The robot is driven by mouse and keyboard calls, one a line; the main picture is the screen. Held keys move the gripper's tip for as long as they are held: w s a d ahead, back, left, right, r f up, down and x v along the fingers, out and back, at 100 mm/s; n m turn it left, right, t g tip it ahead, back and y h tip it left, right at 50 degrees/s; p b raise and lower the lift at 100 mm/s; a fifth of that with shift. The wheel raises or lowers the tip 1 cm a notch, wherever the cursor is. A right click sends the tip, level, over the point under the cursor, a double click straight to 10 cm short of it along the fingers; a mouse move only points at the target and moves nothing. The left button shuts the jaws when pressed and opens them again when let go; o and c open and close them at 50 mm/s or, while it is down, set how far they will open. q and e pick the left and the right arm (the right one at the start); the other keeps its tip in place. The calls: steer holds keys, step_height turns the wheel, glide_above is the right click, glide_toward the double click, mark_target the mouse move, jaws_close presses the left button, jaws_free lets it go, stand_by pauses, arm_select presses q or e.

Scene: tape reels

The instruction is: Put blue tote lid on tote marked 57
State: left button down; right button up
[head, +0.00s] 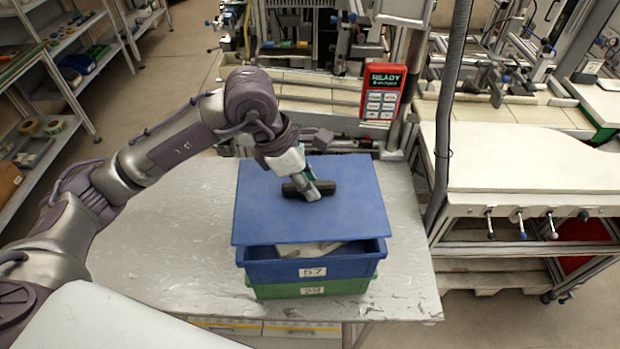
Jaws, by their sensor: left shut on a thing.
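The blue tote lid (270,215) has a black handle (318,189) on top. My left gripper (309,188) is shut on this handle. The blue tote marked 57 (345,268) stands under the lid, and the lid covers most of its opening. The lid looks tilted, with a gap at the tote's front where some light-coloured contents (300,249) show. I cannot tell whether the lid's back edge touches the tote. My right gripper is not in view.
The blue tote stands on a green tote marked 39 (345,287), on a grey metal table (170,260). The table is clear to the left. A red READY panel (383,92) on a post stands behind at the right. A white bench (510,160) is at the right.

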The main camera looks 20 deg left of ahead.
mark_target(293, 183)
arm_select(q)
steer(key=shift+s+f, duration=0.1)
steer(key=shift+f, duration=0.3)
steer(key=shift+f+b, duration=0.35)
steer(key=shift+f, duration=0.05)
steer(key=f, duration=0.1)
steer(key=f+b, duration=0.1)
steer(key=f, duration=0.1)
steer(key=shift+w+f+b, duration=0.3)
steer(key=shift+b, duration=0.05)
steer(key=shift+f+b, duration=0.65)
steer(key=shift+b, duration=0.05)
steer(key=shift+f, duration=0.2)
steer(key=shift+b, duration=0.3)
steer(key=c, duration=1)
jaws_free()
steer(key=v, duration=1.2)
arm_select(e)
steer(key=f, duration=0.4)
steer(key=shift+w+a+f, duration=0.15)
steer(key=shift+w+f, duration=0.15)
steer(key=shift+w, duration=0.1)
